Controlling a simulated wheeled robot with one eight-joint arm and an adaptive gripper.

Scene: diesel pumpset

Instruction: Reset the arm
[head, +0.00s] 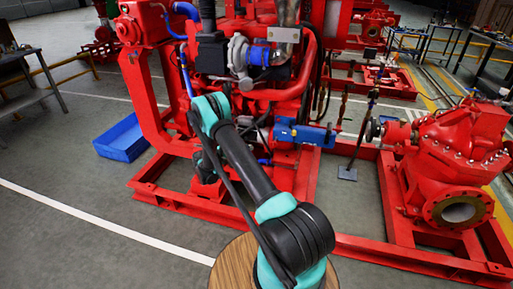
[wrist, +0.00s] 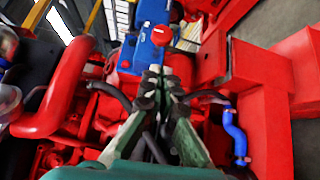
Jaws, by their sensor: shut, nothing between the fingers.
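My arm (head: 250,165) rises from the wooden round top at the bottom of the head view and reaches up and left toward the red diesel engine (head: 285,100). Its teal elbow (head: 211,112) is in front of the engine's lower left. My gripper (wrist: 163,75) shows in the wrist view, with its fingers together and nothing between them. It points at the red engine body and a blue part (wrist: 155,45) with a red cap. In the head view my gripper is hidden or cannot be made out behind the arm.
A red pump (head: 455,160) stands on the red base frame (head: 400,255) at the right. A blue bin (head: 122,138) lies on the floor at the left. In the wrist view a red pipe (wrist: 60,105) and a blue hose (wrist: 233,130) flank my gripper. Floor at lower left is clear.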

